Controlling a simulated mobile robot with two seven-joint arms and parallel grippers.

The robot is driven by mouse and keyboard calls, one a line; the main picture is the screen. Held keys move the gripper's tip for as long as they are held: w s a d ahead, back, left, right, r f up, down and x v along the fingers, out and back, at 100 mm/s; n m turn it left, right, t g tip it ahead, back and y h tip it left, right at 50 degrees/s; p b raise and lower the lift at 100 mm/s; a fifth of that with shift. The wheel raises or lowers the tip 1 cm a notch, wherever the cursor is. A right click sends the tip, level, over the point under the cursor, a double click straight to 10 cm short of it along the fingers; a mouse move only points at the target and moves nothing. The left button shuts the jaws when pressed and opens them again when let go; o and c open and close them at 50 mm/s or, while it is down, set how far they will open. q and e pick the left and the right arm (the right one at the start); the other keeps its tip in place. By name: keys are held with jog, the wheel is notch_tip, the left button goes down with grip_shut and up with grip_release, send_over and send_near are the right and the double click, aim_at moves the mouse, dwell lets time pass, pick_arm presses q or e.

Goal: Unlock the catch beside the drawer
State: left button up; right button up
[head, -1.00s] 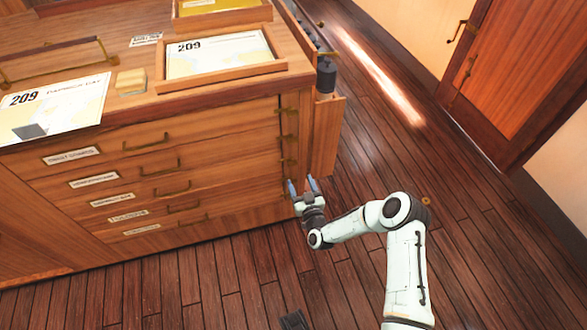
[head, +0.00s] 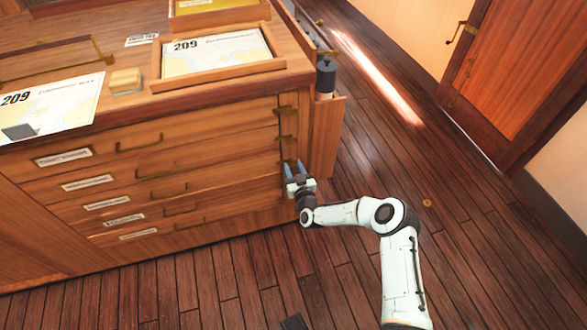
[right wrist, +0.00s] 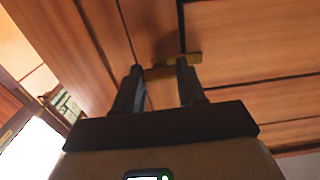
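The wooden chest has several shallow drawers (head: 200,160) with brass pull handles and white labels. Small brass catches (head: 287,139) run down the post at the right end of the drawer fronts. My right gripper (head: 293,164) is at that post, low on the column of catches, with its fingers pointing up. In the right wrist view a brass catch (right wrist: 172,68) lies at the fingertips. The fingers (right wrist: 158,75) are apart, and I cannot tell whether they touch the catch. The gripper partly hides the lower catches in the head view. My left gripper is out of view.
The chest top holds a framed chart (head: 220,52), a loose chart (head: 50,105) and a small wooden block (head: 126,80). A dark cylinder (head: 326,75) sits at the chest's right side.

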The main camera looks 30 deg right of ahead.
jog(key=shift+n, duration=0.4)
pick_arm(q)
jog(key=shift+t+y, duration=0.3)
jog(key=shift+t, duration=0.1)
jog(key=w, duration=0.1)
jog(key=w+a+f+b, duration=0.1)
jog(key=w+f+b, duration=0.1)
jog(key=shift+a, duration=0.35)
pick_arm(e)
jog(key=n, duration=1.7)
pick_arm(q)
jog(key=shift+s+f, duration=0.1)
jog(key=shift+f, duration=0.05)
pick_arm(e)
jog(key=shift+d, duration=0.1)
jog(key=o, duration=1)
jog(key=shift+o, duration=0.2)
